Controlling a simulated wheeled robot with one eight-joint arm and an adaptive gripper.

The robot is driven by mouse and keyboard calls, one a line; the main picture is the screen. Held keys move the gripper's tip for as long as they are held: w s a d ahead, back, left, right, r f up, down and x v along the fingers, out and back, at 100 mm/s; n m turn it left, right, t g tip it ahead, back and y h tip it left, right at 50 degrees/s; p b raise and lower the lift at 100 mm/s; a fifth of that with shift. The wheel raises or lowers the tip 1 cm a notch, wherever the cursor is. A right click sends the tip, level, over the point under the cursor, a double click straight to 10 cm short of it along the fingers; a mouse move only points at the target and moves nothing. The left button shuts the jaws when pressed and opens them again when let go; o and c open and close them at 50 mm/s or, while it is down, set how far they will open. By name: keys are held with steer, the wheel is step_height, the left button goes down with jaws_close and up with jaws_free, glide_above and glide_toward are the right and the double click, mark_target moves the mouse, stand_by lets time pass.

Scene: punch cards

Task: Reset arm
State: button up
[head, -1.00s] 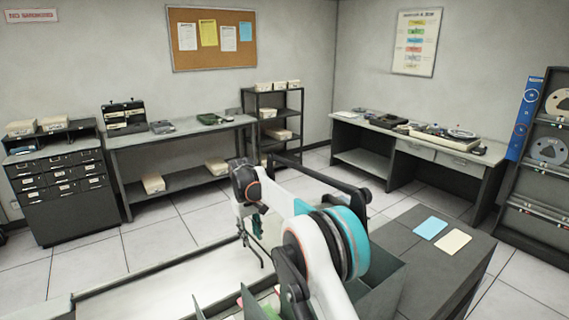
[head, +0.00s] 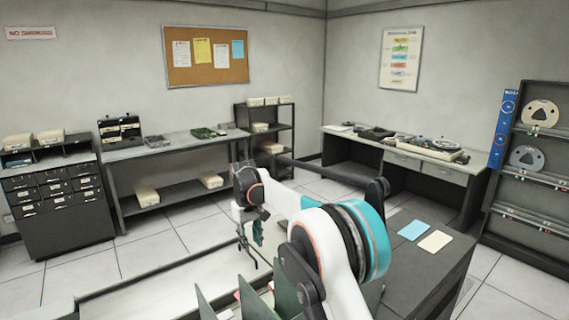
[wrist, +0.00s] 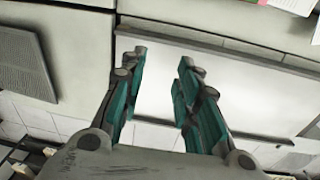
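My gripper (wrist: 160,85) is open and empty in the wrist view, its two teal-padded fingers spread apart above a pale flat surface (wrist: 230,90). In the head view my gripper (head: 250,245) hangs down from my folded arm, over the front worktop (head: 150,285). Part of it is hidden behind the arm's white link. A blue card (head: 413,230) and a cream card (head: 435,241) lie on the dark cabinet top to the right, apart from the gripper.
Green dividers (head: 285,295) stand at the bottom centre, close to my arm. A long bench (head: 180,145) and a desk (head: 410,155) line the back. A tape rack (head: 530,200) stands at the right. The tiled floor between is clear.

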steer(key=s+d+r+m+t, duration=0.1)
steer(key=s+d+r, duration=0.4)
steer(key=d+r, duration=0.2)
steer(key=s+d+r+m+t, duration=0.1)
steer(key=s+d+r, duration=0.3)
steer(key=d+r, duration=0.3)
steer(key=s+d+r+m+t, duration=0.1)
steer(key=s+d+r, duration=0.2)
steer(key=s+d, duration=0.35)
steer(key=s+d+r+m+t, duration=0.15)
steer(key=s+d, duration=0.25)
steer(key=s, duration=0.6)
steer(key=s+d+f+m+t, duration=0.1)
steer(key=s+d+f, duration=0.25)
steer(key=s, duration=0.55)
steer(key=s+d+f+m+t, duration=0.1)
steer(key=s+d+f, duration=0.25)
steer(key=s, duration=0.65)
step_height(320, 180, down, 14)
steer(key=b, duration=1.3)
steer(key=shift+w+a+b, duration=0.2)
steer(key=shift+b, duration=0.1)
